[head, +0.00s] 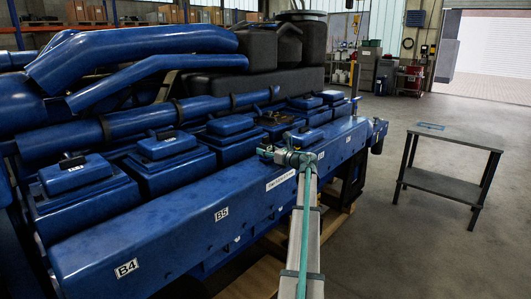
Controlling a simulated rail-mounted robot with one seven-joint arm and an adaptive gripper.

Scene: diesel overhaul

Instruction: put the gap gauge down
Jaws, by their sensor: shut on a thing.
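My arm reaches up from the bottom of the head view, and my gripper (268,151) is at its far end, small and dark against the blue engine (190,208). It is over the engine's near side, by the row of valve covers. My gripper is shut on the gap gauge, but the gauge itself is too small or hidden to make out.
A dark two-level table (452,142) stands apart on the right, with a small flat blue item (431,126) on its top. The concrete floor between engine and table is clear. Pipes (140,60) and valve covers (167,144) rise along the engine.

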